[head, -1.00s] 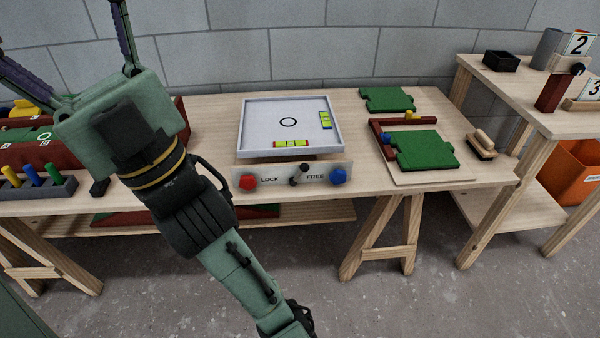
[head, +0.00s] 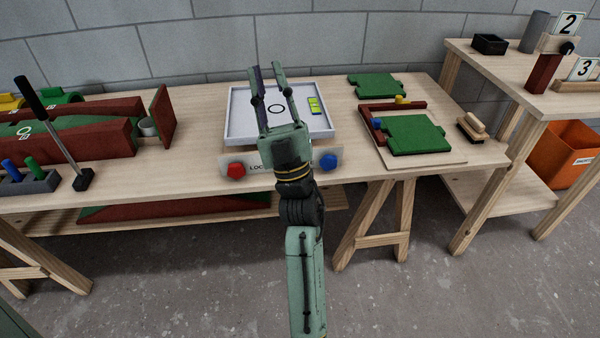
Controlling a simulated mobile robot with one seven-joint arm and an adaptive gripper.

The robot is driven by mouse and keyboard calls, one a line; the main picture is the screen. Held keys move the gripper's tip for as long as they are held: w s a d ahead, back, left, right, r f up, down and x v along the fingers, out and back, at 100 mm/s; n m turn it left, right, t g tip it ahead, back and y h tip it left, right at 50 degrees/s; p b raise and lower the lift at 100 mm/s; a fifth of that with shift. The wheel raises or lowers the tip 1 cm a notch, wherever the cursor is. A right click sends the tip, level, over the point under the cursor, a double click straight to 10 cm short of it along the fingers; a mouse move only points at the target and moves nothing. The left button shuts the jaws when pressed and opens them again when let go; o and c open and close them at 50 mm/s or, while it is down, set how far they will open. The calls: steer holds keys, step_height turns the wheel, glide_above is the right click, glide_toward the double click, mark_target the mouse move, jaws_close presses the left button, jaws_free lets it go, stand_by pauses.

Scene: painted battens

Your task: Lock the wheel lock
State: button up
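The lock panel (head: 255,168) is on the table's front edge, below a white tray. Its red knob (head: 235,170) is at the left end, beside lettering of which only "LOC" shows. Its blue knob (head: 328,162) is at the right end. My gripper (head: 267,72) is over the tray, with its two fingers spread, pointing to the back and apparently empty. My gripper and wrist cover the middle of the panel, so the small lever and the word FREE are hidden now.
The white tray (head: 240,131) holds a green-yellow level (head: 315,105). Green puzzle pieces (head: 415,134) lie to the right. The floor in front is clear.

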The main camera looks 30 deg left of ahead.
steer(key=w+d+f+h, duration=0.1)
steer(key=w+f, duration=0.1)
steer(key=f, duration=0.5)
steer(key=w+d+f+n+g+h+b, duration=0.1)
steer(key=w+d+f, duration=0.1)
steer(key=f, duration=0.6)
steer(key=w+d+f+n+h, duration=0.1)
steer(key=w+d+f+h, duration=0.1)
steer(key=f, duration=0.5)
steer(key=shift+w+f+g, duration=0.15)
steer(key=shift+w+g, duration=0.25)
steer(key=shift+w, duration=0.25)
jaws_close()
steer(key=d+f+g+h, duration=0.1)
steer(key=d+f+h, duration=0.2)
steer(key=f, duration=1.2)
steer(key=shift+d+g+b, duration=0.3)
steer(key=shift+d+b, duration=0.15)
steer(key=shift+d, duration=0.25)
